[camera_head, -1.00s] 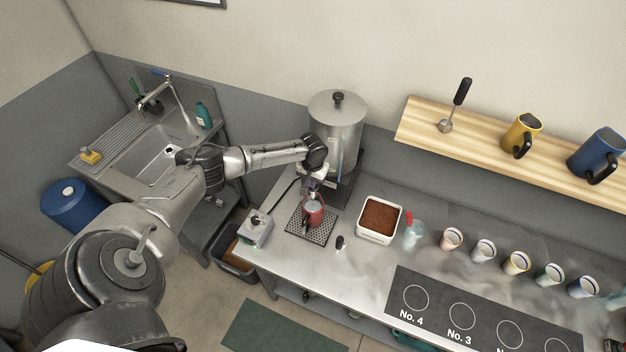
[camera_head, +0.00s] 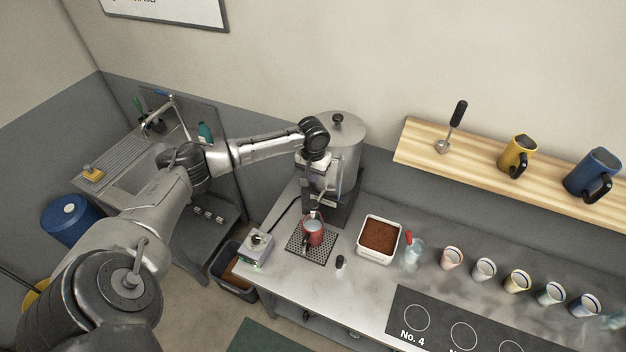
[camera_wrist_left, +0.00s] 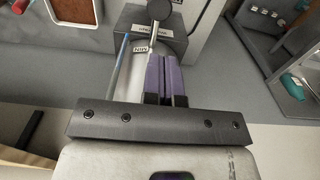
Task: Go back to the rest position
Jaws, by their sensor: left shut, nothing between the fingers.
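My left gripper (camera_head: 319,190) is in front of the steel urn (camera_head: 349,135), above the red mug (camera_head: 313,233). In the left wrist view its two purple fingers (camera_wrist_left: 164,60) lie together with nothing between them. They overlap the urn's spout area, where a small lever (camera_wrist_left: 157,12) and a label show; whether they touch cannot be told. The red mug stands upright on the black drip grid (camera_head: 296,250) under the urn, apart from the gripper. My right gripper is not in view.
A control box (camera_head: 257,246) sits left of the grid. A tray of brown grounds (camera_head: 379,238), a clear bottle (camera_head: 414,252) and several cups (camera_head: 484,268) line the counter to the right. A wooden shelf (camera_head: 480,158) with mugs is on the wall. A sink (camera_head: 135,172) is at left.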

